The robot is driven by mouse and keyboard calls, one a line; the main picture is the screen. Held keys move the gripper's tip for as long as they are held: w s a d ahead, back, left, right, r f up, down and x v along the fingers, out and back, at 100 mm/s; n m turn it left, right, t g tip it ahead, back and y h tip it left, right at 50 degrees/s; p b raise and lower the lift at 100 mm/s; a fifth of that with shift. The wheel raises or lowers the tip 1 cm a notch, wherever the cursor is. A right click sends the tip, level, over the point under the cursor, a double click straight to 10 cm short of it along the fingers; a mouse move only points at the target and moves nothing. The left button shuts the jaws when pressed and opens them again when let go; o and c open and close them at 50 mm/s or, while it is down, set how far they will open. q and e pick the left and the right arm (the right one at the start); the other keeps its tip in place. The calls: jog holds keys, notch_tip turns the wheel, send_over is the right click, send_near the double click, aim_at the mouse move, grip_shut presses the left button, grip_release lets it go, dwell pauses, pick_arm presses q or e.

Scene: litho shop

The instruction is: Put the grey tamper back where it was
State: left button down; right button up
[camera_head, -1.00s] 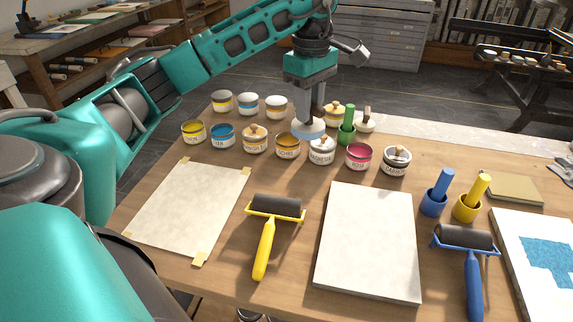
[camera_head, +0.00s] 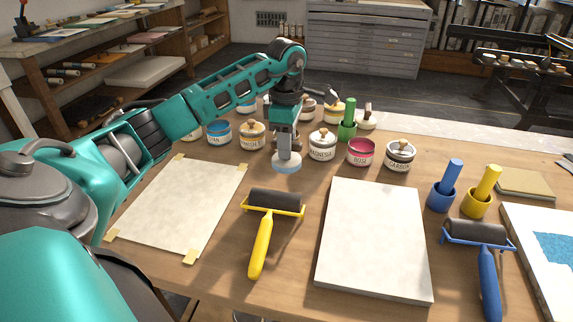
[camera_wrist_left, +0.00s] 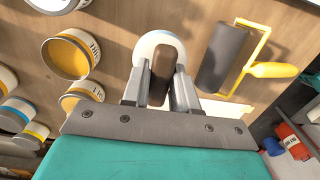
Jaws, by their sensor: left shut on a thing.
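My left gripper (camera_head: 286,150) is shut on the grey tamper, which has a pale grey-white disc (camera_head: 287,166) and a dark brown handle. The tamper hangs disc-down in front of the row of paint tins, behind the yellow-handled roller (camera_head: 275,203). In the left wrist view the brown handle (camera_wrist_left: 161,76) sits between the two fingers of the gripper (camera_wrist_left: 160,90), with the disc (camera_wrist_left: 146,46) beyond it. I cannot tell whether the disc touches the table. My right gripper is not in view.
Several paint tins stand behind, including the magnesia tin (camera_head: 323,148) and a red one (camera_head: 361,153). A white slab (camera_head: 373,240) and a taped sheet (camera_head: 180,207) flank the roller.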

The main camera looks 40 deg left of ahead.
aim_at(286, 162)
pick_arm(q)
jog(key=shift+f+b, duration=0.35)
jog(key=shift+f, duration=2.15)
jog(key=shift+f, duration=0.2)
jog(key=c, duration=0.9)
grip_release()
jog(key=shift+r, duration=0.1)
notch_tip(286, 162, up, 12)
jog(key=shift+r+p, duration=0.15)
jog(key=shift+p, duration=0.9)
